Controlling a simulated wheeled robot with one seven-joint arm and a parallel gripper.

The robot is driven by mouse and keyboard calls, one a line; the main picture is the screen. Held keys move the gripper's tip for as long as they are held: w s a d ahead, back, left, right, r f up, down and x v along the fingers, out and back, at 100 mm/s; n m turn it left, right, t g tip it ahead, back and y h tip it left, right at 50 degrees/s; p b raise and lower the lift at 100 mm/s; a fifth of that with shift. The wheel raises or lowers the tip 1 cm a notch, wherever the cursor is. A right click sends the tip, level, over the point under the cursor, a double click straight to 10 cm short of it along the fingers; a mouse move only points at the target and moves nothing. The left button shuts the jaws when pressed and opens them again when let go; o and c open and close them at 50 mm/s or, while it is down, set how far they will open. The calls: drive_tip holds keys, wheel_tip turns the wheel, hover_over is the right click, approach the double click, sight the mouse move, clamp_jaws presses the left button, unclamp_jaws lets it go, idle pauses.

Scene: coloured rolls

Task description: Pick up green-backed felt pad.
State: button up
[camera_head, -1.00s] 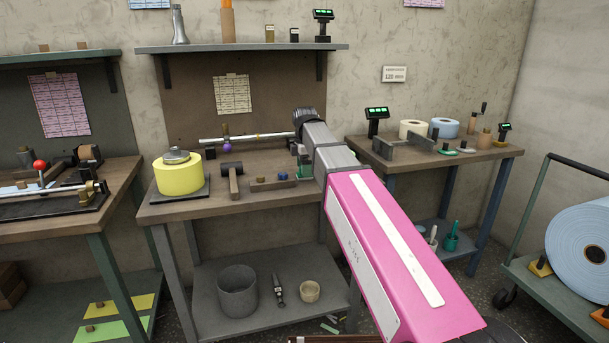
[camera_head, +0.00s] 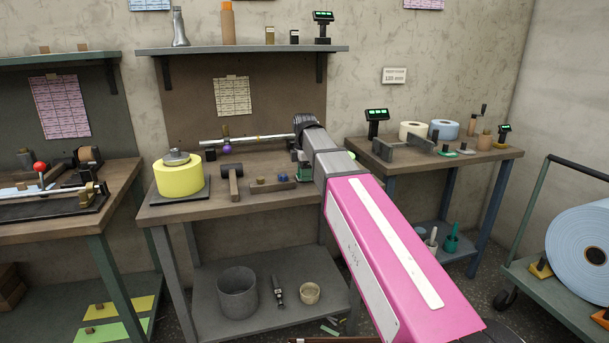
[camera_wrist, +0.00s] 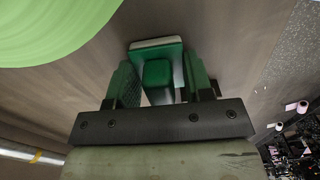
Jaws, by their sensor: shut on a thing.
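The green-backed felt pad (camera_wrist: 157,43) shows in the wrist view as a green block with a pale edge, between my fingertips. My gripper (camera_wrist: 160,75) has green fingers and is shut on the pad, with a finger on either side. In the head view my gripper (camera_head: 304,169) shows only as a small dark green patch over the right part of the middle bench. My pink and grey arm hides most of it there, and the pad cannot be made out.
A light green roll (camera_wrist: 50,25) is close by in the wrist view; its edge shows behind my arm (camera_head: 351,154). The middle bench (camera_head: 200,209) also bears a yellow roll (camera_head: 178,178), a mallet (camera_head: 233,180) and a wooden block (camera_head: 272,187). A horizontal bar (camera_head: 245,139) runs behind.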

wheel_tip(320, 180, up, 4)
drive_tip(key=shift+s+a+r, duration=0.1)
drive_tip(key=shift+a, duration=0.05)
drive_tip(key=s+a+r, duration=0.6)
drive_tip(key=s+a, duration=0.2)
drive_tip(key=shift+r, duration=0.25)
drive_tip(key=shift+o, duration=0.4)
